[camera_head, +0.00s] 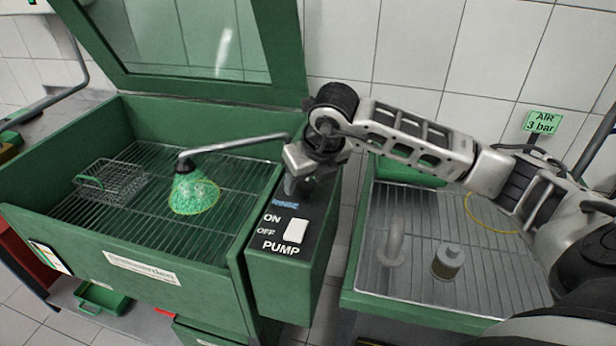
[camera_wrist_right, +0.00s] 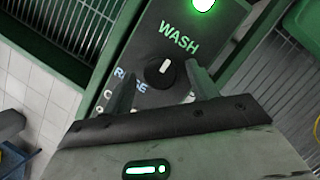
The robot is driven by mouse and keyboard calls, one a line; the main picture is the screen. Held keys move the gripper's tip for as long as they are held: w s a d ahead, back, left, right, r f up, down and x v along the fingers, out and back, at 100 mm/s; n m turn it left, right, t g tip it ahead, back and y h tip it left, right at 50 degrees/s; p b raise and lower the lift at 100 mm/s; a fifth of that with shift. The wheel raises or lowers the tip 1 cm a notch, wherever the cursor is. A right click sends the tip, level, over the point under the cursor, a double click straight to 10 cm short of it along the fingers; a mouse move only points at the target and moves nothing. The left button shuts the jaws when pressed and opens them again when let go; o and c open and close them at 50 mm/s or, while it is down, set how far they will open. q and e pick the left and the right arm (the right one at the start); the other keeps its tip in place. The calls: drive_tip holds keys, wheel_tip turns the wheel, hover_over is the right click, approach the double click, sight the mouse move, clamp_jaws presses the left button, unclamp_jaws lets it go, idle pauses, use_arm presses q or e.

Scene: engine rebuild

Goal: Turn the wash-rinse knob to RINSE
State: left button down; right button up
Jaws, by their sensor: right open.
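The wash-rinse knob (camera_wrist_right: 160,72) is small, round and black with a white pointer mark. It sits on the dark control panel (camera_wrist_right: 147,98). The mark points up towards the WASH label (camera_wrist_right: 179,37); the RINSE label (camera_wrist_right: 130,80) is to the knob's left, partly covered by a finger. My right gripper (camera_head: 297,184) is over the panel's upper part and hides the knob in the head view. In the wrist view its two fingers stand apart, one on each side of the knob, and hold nothing. Whether they touch the knob cannot be told. My left gripper does not show.
The white pump switch (camera_head: 296,231) is on the same panel, below the RINSE label. At left, a bent spout (camera_head: 235,144) reaches over the green wash basin (camera_head: 130,262), with green spray (camera_head: 193,192) beside a wire basket (camera_head: 110,182). A drain tray with metal parts (camera_head: 447,261) is at right.

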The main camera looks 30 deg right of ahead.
drive_tip(key=shift+c, duration=0.3)
drive_tip(key=c, duration=0.9)
